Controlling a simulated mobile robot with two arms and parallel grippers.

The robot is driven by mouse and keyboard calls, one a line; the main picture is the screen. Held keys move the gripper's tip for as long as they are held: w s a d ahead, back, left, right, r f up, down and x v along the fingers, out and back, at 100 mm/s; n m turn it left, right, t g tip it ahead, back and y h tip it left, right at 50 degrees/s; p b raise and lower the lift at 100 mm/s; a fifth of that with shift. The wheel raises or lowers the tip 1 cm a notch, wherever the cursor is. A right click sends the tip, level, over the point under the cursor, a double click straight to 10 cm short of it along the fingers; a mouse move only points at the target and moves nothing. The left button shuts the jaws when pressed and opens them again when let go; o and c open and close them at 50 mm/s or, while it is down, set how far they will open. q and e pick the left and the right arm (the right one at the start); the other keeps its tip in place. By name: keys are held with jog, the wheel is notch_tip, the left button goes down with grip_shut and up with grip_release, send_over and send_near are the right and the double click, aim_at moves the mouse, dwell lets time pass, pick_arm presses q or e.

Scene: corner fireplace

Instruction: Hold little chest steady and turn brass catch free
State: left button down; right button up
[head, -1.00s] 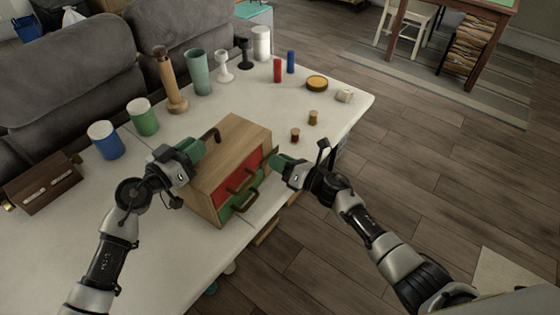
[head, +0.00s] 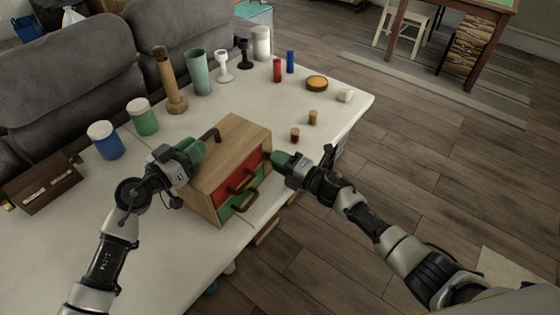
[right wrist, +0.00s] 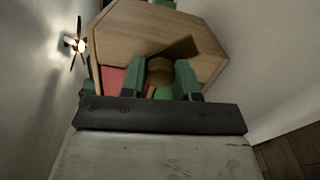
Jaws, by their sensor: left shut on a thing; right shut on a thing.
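The little chest (head: 240,143) stands on the white table, a wooden box with a red drawer front above a green one, each with a dark pull. A dark handle is on its top. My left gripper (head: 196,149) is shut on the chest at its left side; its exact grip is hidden. My right gripper (head: 276,161) is at the chest's right front edge. In the right wrist view its green fingers (right wrist: 161,80) close on the round brass catch (right wrist: 160,70), in front of the wood. In the head view the gripper hides the catch.
The white table (head: 110,232) has cups, a wooden stand (head: 172,85), candle holders and small jars along its back. Two small corks (head: 312,117) stand right of the chest. A brown box (head: 42,182) lies at the left. The table's front left is clear.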

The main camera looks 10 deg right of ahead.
pick_arm(q)
jog(key=shift+f, duration=0.15)
pick_arm(e)
jog(key=m, duration=0.4)
jog(key=shift+m, duration=0.3)
jog(key=m, duration=0.4)
jog(key=shift+f, duration=0.1)
pick_arm(q)
jog(key=shift+a, duration=0.1)
pick_arm(e)
jog(key=o, duration=0.9)
jog(key=v, duration=1.2)
jog(key=shift+s, duration=0.15)
